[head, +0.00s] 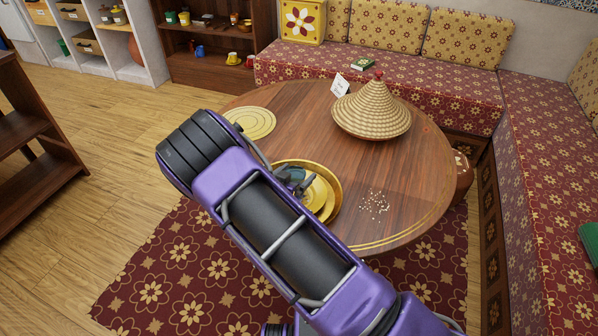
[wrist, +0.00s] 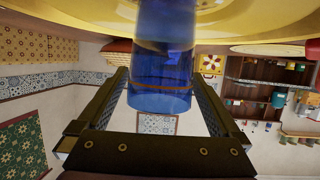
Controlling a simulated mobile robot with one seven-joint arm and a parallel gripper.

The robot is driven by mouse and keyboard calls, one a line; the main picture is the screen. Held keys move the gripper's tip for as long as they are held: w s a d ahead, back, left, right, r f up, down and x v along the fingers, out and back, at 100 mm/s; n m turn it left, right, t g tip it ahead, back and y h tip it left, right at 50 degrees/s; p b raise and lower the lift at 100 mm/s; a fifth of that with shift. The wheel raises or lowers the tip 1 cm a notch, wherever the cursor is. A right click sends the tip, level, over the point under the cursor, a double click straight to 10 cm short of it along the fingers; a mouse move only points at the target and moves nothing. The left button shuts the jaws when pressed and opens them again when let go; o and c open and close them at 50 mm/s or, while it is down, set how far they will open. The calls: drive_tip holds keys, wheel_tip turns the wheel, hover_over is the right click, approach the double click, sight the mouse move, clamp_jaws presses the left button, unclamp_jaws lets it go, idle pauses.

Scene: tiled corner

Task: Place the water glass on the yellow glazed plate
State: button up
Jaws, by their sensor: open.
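The water glass (wrist: 160,60) is blue and see-through. In the wrist view, which is upside down, it stands between the two fingers of my gripper (wrist: 162,88). The fingers are open, with a gap visible on each side of the glass. Its base is cut off at the top edge, over a yellow surface, so I cannot tell exactly what it touches. In the head view, the yellow glazed plate (head: 318,195) lies in a larger golden tray (head: 337,186) on the round table. My arm covers part of both, and my gripper (head: 293,180) is over their left side.
A woven cone-shaped lid (head: 372,108) and a small white card (head: 340,85) stand on the round wooden table (head: 300,125). A round yellow mat (head: 252,122) lies at its left. Scattered pale crumbs (head: 374,203) lie right of the tray. A patterned bench (head: 420,90) wraps behind.

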drive_tip(key=v, duration=1)
drive_tip(key=shift+s+a+p, duration=0.15)
drive_tip(key=shift+s+p, duration=0.1)
drive_tip(key=shift+p, duration=0.15)
drive_tip(key=shift+r, duration=0.15)
